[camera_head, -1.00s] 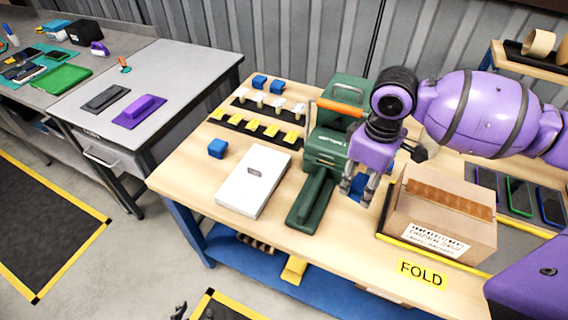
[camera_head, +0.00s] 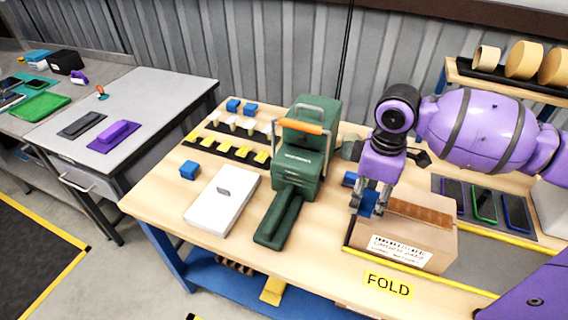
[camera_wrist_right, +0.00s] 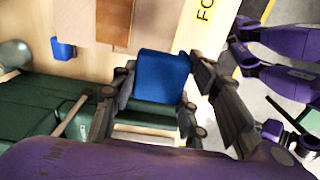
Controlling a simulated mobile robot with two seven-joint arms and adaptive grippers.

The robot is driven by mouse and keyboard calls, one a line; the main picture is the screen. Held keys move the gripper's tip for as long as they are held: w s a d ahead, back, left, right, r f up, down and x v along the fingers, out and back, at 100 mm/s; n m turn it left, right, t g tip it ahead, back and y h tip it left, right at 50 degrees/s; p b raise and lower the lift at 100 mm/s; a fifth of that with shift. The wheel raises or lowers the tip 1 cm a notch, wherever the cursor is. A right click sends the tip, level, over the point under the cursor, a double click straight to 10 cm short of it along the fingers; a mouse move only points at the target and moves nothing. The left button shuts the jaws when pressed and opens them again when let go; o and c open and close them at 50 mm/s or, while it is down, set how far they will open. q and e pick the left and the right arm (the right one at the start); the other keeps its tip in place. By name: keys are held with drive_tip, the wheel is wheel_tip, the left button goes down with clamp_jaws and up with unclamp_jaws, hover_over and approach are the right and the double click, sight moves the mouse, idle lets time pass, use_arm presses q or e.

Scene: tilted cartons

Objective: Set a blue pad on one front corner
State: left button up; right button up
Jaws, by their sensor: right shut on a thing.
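My right gripper (camera_head: 370,205) is shut on a blue pad (camera_wrist_right: 163,75), which shows between its fingers in the right wrist view. In the head view this gripper is at the left end of the brown carton (camera_head: 425,230). Whether the held pad touches the carton or the table I cannot tell. The carton, with brown tape on top and a white label in front, lies on the bench; it also shows at the top of the right wrist view (camera_wrist_right: 112,22). Another blue pad (camera_wrist_right: 63,47) is by the carton's far left side. My left gripper is not in view.
A green press (camera_head: 297,165) with an orange handle stands left of the carton. Further left are a white box (camera_head: 222,198), a loose blue block (camera_head: 189,170) and rows of yellow and white pieces. A yellow FOLD label (camera_head: 388,284) marks the bench front. Phones lie on the right.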

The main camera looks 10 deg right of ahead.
sight(363, 219)
drive_tip(key=f, duration=0.1)
drive_tip(key=f+b, duration=0.1)
drive_tip(key=f, duration=0.1)
drive_tip(key=shift+s+d+f, duration=0.15)
drive_tip(key=shift+s+f, duration=0.05)
drive_tip(key=shift+f+b, duration=0.55)
drive_tip(key=shift+f, duration=0.2)
drive_tip(key=shift+f+b, duration=0.35)
drive_tip(key=shift+f, duration=0.1)
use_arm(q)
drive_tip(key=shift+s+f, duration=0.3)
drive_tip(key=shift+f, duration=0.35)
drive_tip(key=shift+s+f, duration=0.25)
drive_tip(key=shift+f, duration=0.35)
use_arm(e)
drive_tip(key=shift+w, duration=0.15)
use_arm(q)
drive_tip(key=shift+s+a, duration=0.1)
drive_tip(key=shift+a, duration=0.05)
